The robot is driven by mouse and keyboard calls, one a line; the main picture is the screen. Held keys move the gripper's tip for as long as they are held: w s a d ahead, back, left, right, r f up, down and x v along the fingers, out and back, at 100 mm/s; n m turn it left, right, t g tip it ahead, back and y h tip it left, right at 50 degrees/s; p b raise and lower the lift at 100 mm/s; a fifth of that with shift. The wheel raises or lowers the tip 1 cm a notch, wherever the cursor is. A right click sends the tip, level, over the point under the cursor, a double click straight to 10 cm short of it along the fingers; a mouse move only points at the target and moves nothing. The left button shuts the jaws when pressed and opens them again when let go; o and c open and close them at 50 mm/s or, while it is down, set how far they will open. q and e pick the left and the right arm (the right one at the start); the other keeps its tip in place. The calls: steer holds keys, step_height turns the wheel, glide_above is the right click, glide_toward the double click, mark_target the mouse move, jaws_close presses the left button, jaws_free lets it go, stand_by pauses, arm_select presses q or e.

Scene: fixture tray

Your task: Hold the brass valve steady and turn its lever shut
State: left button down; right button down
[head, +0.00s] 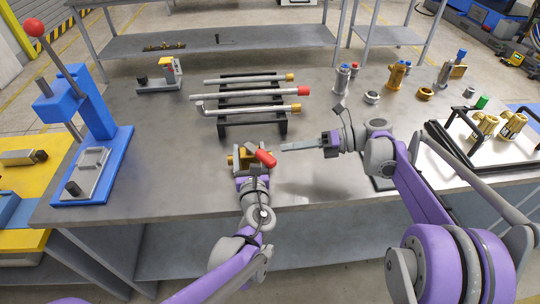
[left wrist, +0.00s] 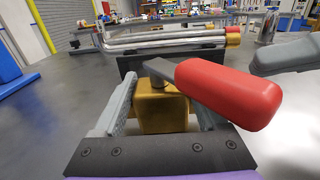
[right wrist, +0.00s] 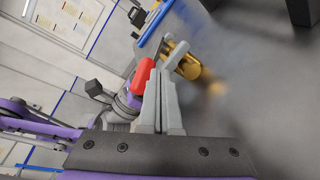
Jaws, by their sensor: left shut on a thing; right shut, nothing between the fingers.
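The brass valve (head: 233,161) is on the near part of the grey table, its body between the fingers of my left gripper (head: 247,163). In the left wrist view, the gripper (left wrist: 158,112) is shut on the brass body (left wrist: 162,110). The red-handled lever (head: 265,158) slants from the valve top toward the right and the near side; the handle (left wrist: 228,92) fills much of the left wrist view. My right gripper (head: 285,147) is shut and empty, just right of the lever. In the right wrist view, its fingers (right wrist: 163,80) look close beside the red handle (right wrist: 142,76); contact cannot be told.
A black rack (head: 266,127) with several pipes stands behind the valve. A blue lever press (head: 115,150) stands at the left. Several brass and steel fittings (head: 397,74) stand at the back right, and a white tray (head: 470,150) lies at the right. The table left of the valve is clear.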

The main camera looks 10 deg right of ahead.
arm_select(q)
steer(key=shift+a, duration=0.15)
arm_select(e)
steer(key=shift+w+d, duration=0.1)
arm_select(q)
jaws_free()
steer(key=shift+s, duration=0.1)
